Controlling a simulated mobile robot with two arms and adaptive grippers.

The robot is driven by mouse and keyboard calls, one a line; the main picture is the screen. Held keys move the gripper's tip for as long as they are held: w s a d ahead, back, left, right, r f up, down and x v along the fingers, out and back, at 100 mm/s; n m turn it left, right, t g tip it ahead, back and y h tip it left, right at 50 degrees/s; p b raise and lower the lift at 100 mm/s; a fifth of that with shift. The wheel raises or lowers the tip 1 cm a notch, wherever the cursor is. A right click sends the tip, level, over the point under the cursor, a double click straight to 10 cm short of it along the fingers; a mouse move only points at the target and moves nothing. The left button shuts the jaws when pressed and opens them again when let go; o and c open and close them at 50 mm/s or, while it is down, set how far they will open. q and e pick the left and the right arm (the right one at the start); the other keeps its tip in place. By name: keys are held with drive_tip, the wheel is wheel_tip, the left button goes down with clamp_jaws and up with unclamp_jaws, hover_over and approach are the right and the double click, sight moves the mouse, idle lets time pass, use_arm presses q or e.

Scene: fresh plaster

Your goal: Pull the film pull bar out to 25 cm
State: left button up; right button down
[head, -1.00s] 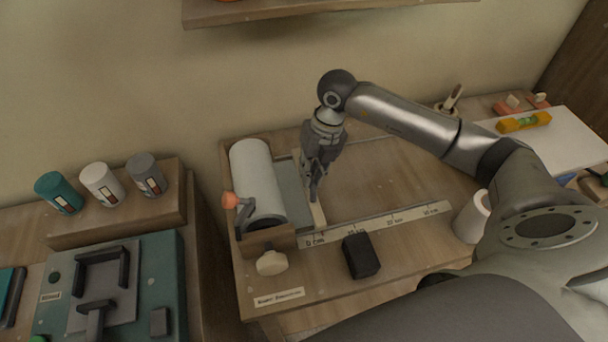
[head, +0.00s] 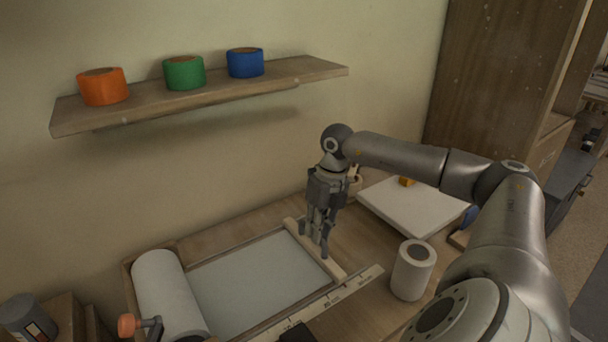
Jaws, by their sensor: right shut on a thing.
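The film pull bar (head: 333,269) is a pale wooden strip lying crosswise on the bench, well to the right of the white film roll (head: 163,290). A pale grey sheet of film (head: 245,285) stretches flat from the roll to the bar. My right gripper (head: 316,248) points down at the middle of the bar and is shut on it. The ruled scale strip (head: 340,295) runs along the front of the film. Its numbers are too small to read here. My left gripper is out of view.
A white cylinder (head: 411,271) stands right of the bar, near my right arm. A white board (head: 415,207) lies behind it. An orange-knobbed crank (head: 128,325) is by the roll. A wall shelf (head: 210,98) with orange, green and blue tape rolls hangs above.

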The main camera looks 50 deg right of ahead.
drive_tip(key=shift+d, duration=0.15)
drive_tip(key=c, duration=1.5)
unclamp_jaws()
drive_tip(key=shift+o, duration=0.2)
drive_tip(key=shift+r, duration=0.1)
wheel_tip(320, 180, up, 12)
drive_tip(key=d, duration=0.2)
drive_tip(key=shift+s+d+f, duration=0.15)
drive_tip(key=shift+s+f, duration=0.05)
drive_tip(key=shift+s, duration=0.1)
